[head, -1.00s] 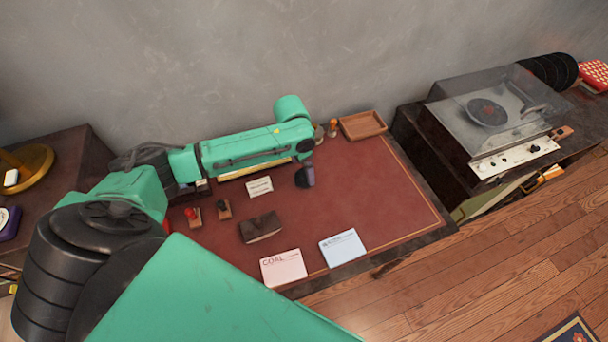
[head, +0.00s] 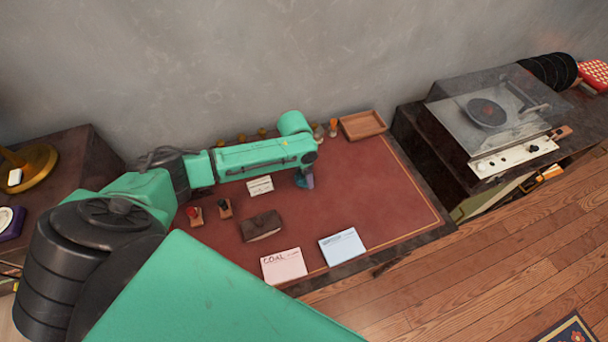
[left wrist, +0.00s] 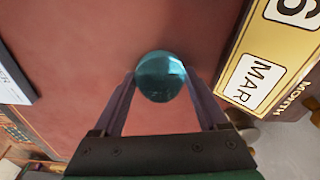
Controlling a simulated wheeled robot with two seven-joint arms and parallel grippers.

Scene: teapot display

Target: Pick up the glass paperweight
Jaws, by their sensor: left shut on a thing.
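The glass paperweight (left wrist: 160,77) is a round teal glass ball, seen in the left wrist view between the two fingertips. My left gripper (left wrist: 160,88) is shut on it, with one finger touching each side. In the head view my left gripper (head: 304,179) is small and low over the red desk top, near the back middle, below the end of my green arm. The paperweight is mostly hidden there. I cannot tell whether it is resting on the desk or lifted. My right gripper is not in view.
The red desk top (head: 370,190) is clear to the right. A yellow calendar block (left wrist: 268,50) stands close beside the gripper. A record player (head: 490,120) stands right.

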